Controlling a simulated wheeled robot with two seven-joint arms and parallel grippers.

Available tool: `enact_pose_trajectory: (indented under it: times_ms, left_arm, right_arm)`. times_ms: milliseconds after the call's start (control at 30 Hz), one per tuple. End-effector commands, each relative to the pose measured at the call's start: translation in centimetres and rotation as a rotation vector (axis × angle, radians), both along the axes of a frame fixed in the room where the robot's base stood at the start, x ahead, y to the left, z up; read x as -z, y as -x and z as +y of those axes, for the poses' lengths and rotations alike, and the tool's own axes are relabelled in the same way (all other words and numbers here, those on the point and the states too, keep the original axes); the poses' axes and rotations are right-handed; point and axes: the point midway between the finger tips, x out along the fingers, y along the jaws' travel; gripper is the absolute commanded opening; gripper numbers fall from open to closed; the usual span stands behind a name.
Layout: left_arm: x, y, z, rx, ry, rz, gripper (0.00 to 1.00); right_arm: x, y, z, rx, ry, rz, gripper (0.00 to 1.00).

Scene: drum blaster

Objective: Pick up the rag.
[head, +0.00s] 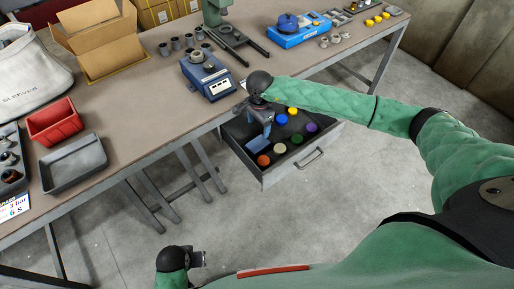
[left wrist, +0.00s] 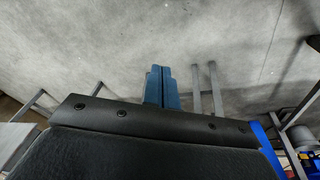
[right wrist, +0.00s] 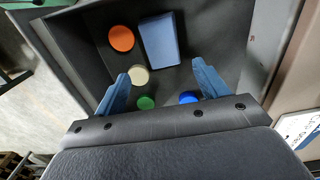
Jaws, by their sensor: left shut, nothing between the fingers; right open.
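The rag looks to be the flat blue rectangle in the open drawer (right wrist: 235,50); in the right wrist view the rag (right wrist: 160,38) lies on the dark drawer floor, beyond my fingertips. It also shows in the head view as the rag (head: 257,145), near the drawer's left side. My right gripper (head: 266,128) is over the drawer, open and empty; its two blue fingers (right wrist: 160,82) are spread apart, with the rag ahead of them. My left gripper (head: 199,258) is low at the front, away from the drawer, its fingers (left wrist: 162,85) shut together with nothing between them.
Several round coloured lids lie around the rag, including an orange one (right wrist: 122,38) and a cream one (right wrist: 138,75). The drawer walls rise around them. The workbench (head: 145,100) above carries a blue scale (head: 208,78), a red bin (head: 55,122) and a grey tray (head: 73,162).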

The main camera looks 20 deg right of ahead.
Motion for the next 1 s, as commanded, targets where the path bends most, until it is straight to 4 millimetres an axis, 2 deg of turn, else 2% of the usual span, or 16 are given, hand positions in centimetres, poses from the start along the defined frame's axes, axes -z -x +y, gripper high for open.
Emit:
enact_pose_trajectory:
  times_ms: [33, 200, 400, 567, 867, 1000]
  left_arm:
    - [-0.8, 0.0, -0.2, 0.001, 0.007, -0.008, 0.0]
    - [-5.2, 0.3, -0.7, 0.008, 0.028, -0.028, 0.0]
    - [-9.5, 1.2, -0.9, 0.016, 0.047, -0.043, 0.0]
    - [-10.8, 1.5, -0.7, 0.015, 0.045, -0.039, 0.0]
    - [-12.2, 2.0, 0.3, 0.005, 0.021, -0.012, 0.0]
    - [-13.8, 2.5, 1.5, -0.007, -0.005, 0.019, 0.0]
  right_arm:
    - [1.0, 0.0, -0.1, 0.0, 0.002, 0.0, 0.73]
    - [2.7, -0.1, -0.3, -0.001, 0.011, 0.0, 0.73]
    - [3.9, -0.2, -0.5, -0.002, 0.018, -0.001, 0.73]
    - [4.7, -0.2, -0.5, -0.001, 0.018, 0.001, 0.73]
    - [7.2, -0.1, -0.1, -0.002, 0.018, 0.001, 0.73]
    - [9.0, -0.1, 0.4, -0.001, 0.017, 0.003, 0.73]
